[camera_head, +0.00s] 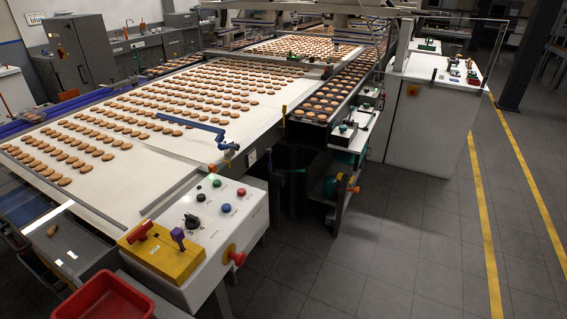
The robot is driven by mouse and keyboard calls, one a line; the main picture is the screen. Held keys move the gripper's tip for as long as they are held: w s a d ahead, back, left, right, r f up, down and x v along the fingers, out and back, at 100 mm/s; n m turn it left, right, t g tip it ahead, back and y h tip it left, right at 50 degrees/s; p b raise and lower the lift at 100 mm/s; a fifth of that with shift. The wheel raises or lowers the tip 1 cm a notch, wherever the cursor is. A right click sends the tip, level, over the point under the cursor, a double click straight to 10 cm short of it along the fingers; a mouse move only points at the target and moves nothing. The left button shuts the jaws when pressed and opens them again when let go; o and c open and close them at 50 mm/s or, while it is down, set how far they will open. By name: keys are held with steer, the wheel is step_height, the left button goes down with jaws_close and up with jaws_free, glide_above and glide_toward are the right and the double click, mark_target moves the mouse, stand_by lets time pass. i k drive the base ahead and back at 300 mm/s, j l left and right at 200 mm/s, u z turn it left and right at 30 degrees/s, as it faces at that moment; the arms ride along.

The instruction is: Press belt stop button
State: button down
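A white control panel (210,245) stands at the near end of the biscuit belt (150,150). On its sloped top are a red button (241,192), a blue button (226,208), a green button (217,183), a black button (200,197) and a black rotary knob (192,221). A red mushroom button (237,257) on a yellow disc sticks out of the panel's right side. A yellow box (165,257) on the left part carries a red handle (140,232) and a purple lever (178,237). Labels are too small to tell which button is the belt stop. My gripper is not in view.
Rows of biscuits cover the belt. A red bin (105,298) stands at the lower left, below the panel. A second white cabinet (425,125) with controls stands at the upper right. Grey tiled floor (370,260) right of the panel is clear, with yellow lines (488,230) further right.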

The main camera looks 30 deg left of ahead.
mark_target(241, 193)
steer(key=i, duration=2.15)
steer(key=u, duration=4.2)
